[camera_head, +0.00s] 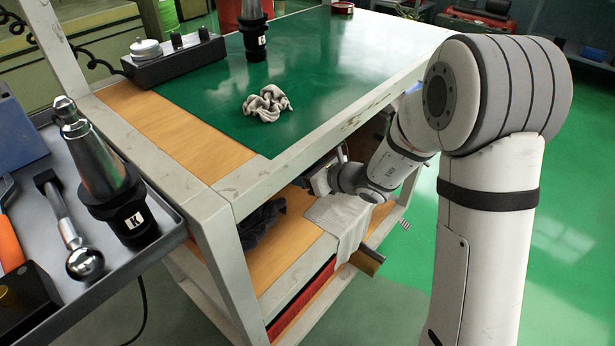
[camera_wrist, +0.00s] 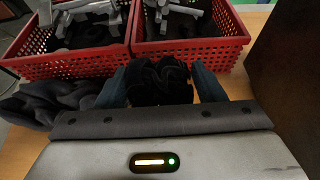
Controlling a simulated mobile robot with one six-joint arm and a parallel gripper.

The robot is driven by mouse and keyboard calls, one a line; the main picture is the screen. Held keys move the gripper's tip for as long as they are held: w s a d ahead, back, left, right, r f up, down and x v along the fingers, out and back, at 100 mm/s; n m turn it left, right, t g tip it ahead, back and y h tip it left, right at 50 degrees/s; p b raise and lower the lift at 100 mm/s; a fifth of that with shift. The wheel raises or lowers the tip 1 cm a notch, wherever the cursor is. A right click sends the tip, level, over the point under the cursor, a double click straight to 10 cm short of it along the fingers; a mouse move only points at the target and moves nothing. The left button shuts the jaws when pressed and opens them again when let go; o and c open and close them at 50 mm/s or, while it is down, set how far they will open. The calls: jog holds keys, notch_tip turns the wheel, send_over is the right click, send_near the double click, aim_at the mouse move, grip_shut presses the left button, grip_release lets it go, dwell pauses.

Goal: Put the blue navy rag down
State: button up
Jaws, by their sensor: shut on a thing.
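In the wrist view, my gripper (camera_wrist: 160,82) is shut on a very dark, crumpled cloth, the navy rag (camera_wrist: 158,78), bunched between its two fingers. It looks nearly black in this light. Whether the rag touches the shelf board is not clear. In the head view, my gripper (camera_head: 322,180) reaches under the cart's top to the lower shelf (camera_head: 283,246), and the held rag is hidden there.
A dark grey rag (camera_wrist: 48,102) lies left of my gripper; it also appears on the lower shelf (camera_head: 262,221). Red baskets (camera_wrist: 75,65) with grey parts stand just beyond. A pale cloth (camera_head: 342,217) drapes over the shelf edge. A beige rag (camera_head: 266,103) lies on the green top.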

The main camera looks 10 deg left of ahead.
aim_at(305, 200)
notch_tip(305, 200, down, 8)
jog(key=b, duration=0.3)
jog(key=shift+w+d+f, duration=0.1)
jog(key=shift+d, duration=0.05)
jog(key=shift+f, duration=0.1)
jog(key=shift+f+b, duration=0.25)
jog(key=shift+b, duration=0.15)
jog(key=o, duration=1)
jog(key=shift+r, duration=0.15)
